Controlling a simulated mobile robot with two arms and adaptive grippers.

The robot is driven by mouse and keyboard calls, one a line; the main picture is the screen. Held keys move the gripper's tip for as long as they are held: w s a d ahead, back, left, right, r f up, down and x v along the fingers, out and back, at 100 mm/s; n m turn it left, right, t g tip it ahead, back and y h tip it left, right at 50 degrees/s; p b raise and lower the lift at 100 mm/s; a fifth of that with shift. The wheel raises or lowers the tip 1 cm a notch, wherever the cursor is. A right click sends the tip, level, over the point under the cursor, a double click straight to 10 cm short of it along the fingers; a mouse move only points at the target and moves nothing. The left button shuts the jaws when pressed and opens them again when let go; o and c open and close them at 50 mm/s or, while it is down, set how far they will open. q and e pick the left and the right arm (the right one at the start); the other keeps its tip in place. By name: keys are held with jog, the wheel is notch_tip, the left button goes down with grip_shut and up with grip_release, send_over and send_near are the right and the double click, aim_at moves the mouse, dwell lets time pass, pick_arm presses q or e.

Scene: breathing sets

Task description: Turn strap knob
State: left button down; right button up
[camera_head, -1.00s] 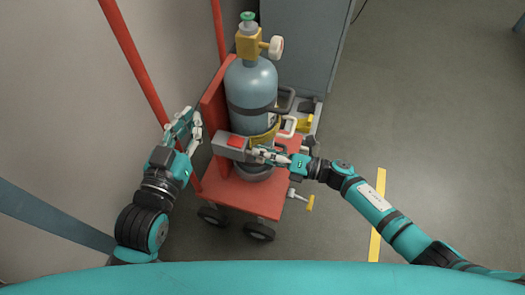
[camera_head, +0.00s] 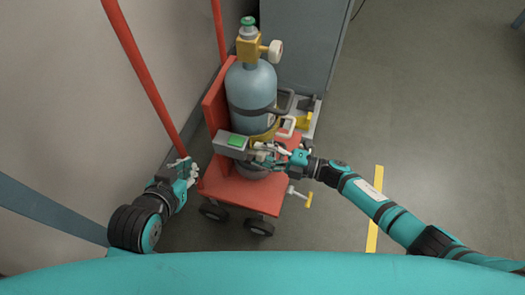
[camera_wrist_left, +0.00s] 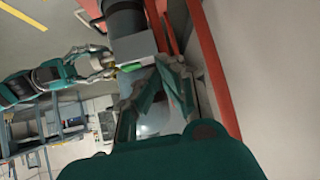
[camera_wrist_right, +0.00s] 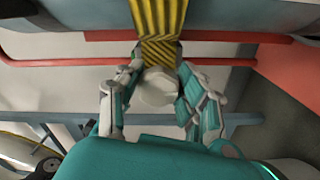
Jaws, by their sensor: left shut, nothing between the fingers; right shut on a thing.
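The strap knob (camera_wrist_right: 158,88) is a pale round knob at the end of a yellow-and-black striped strap (camera_wrist_right: 157,20) in the right wrist view. My right gripper (camera_head: 268,152) is shut on it, one finger at each side, at the front of the cylinder's lower part. The gripper hides the knob in the head view. The blue-grey cylinder (camera_head: 250,85) stands upright on a red cart (camera_head: 240,194). A grey box (camera_head: 222,151) with a green lit top (camera_head: 236,141) sits left of the right gripper. My left gripper (camera_head: 186,167) is shut and empty, left of the cart and apart from it.
Red rails (camera_head: 145,75) rise at the left beside the wall. A grey cabinet (camera_head: 305,45) stands behind the cylinder. A yellow-ended lever (camera_head: 309,200) sticks out at the cart's right. The floor (camera_head: 430,130) to the right is open.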

pick_arm(q)
jog(key=shift+s+a+f+g, duration=0.15)
jog(key=shift+s+f+g, duration=0.15)
jog(key=shift+s, duration=0.1)
pick_arm(e)
jog(key=shift+m, duration=0.4)
jog(key=shift+f, duration=0.1)
jog(key=o, duration=0.9)
jog(key=shift+d, duration=0.15)
jog(key=v, duration=1.2)
